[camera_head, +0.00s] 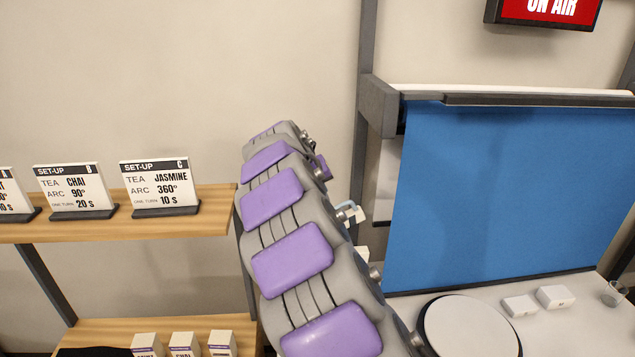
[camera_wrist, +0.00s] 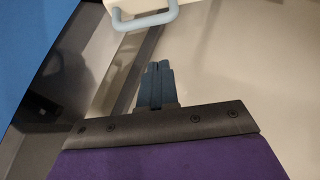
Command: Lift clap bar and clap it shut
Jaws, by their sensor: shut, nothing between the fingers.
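My gripper (camera_wrist: 157,72) shows in the wrist view with its two dark blue fingers closed together and empty. A light-blue loop handle (camera_wrist: 150,22) is ahead of the fingertips at the top edge, apart from them. It joins a pale piece (camera_wrist: 128,5) that is mostly cut off by the frame. In the head view, part of the light-blue handle (camera_head: 343,207) and a small white piece (camera_head: 356,215) show just right of my arm. I cannot make out the clap bar's full shape or its angle. My arm hides my fingers in the head view.
A blue backdrop (camera_head: 500,190) hangs at the right above a white table with a round turntable (camera_head: 467,328), small white boxes (camera_head: 555,297) and a glass (camera_head: 613,293). A wooden shelf (camera_head: 215,208) with set-up cards stands left. A dark upright post (camera_head: 365,100) rises behind my arm.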

